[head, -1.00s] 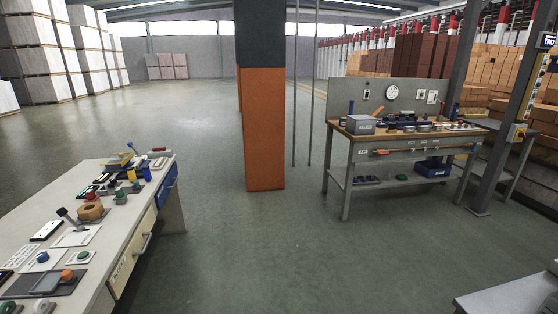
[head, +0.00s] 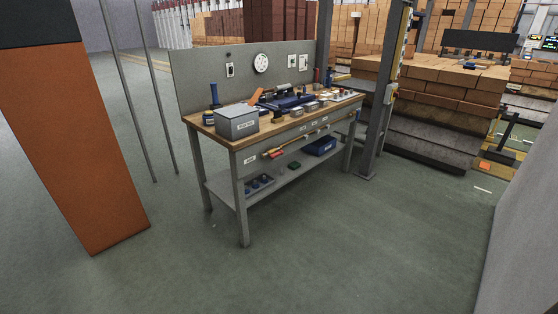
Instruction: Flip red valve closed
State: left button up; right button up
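I cannot make out a red valve for certain in the head view. A small red and orange handle-like part (head: 273,154) shows at the front of the workbench (head: 225,158), below its top; it is too small to tell what it is. The bench has a wooden top, a grey back panel (head: 190,82) with a round white gauge (head: 261,63), and a lower shelf. A grey box (head: 237,122) stands on its near left corner, with blue tools and small parts beside it. Neither of my grippers is in view.
An orange and black pillar (head: 70,150) stands at the left, with thin poles (head: 123,90) beside it. A grey post (head: 384,100) stands right of the bench, before brick stacks (head: 430,95). A grey surface (head: 515,210) fills the right edge. The floor before the bench is clear.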

aim_at(272, 156)
jog(key=i+z, duration=0.1)
jog(key=z, duration=0.3)
jog(key=i+j+z, duration=0.25)
jog(key=z, duration=0.15)
jog(key=i+j+z, duration=0.75)
jog(key=j, duration=0.15)
jog(key=i+j, duration=0.1)
jog(key=j, duration=0.2)
jog(key=i+j, duration=0.15)
jog(key=j, duration=0.2)
jog(key=i+j, duration=0.1)
jog(key=j, duration=0.2)
